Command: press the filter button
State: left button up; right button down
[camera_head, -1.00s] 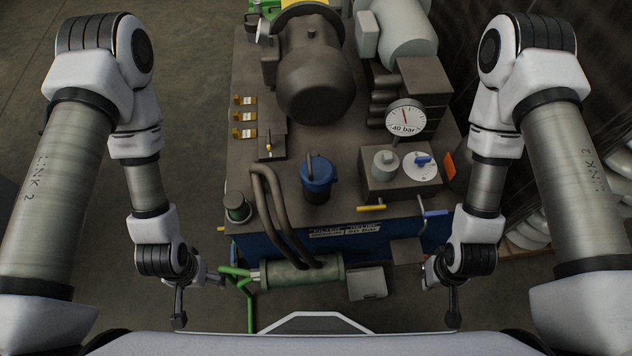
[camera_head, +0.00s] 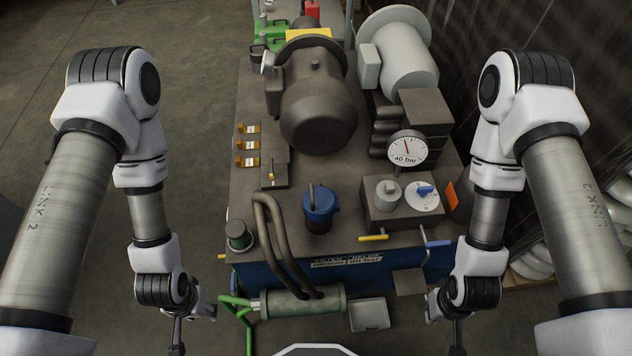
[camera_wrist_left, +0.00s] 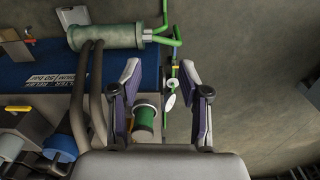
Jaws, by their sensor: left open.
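The filter button cannot be told apart for certain. A blue-topped canister (camera_head: 319,207) stands upright near the machine's front edge. My left gripper (camera_head: 194,322) is in front and left of the machine. In the left wrist view it (camera_wrist_left: 165,90) is open and empty, with the green-capped cylinder appearing between and beyond its fingers. My right gripper (camera_head: 445,325) is at the machine's front right, apart from it, and its jaws are unclear.
The machine top carries a dark motor (camera_head: 318,105), a 40 bar gauge (camera_head: 407,149), a yellow handle (camera_head: 373,238) and curved hoses (camera_head: 285,245). A green cylinder (camera_head: 303,303) and green pipes (camera_head: 236,301) lie along the front. Clear floor (camera_head: 195,130) is on the left.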

pick_arm(q)
grip_shut()
dwell(1.0)
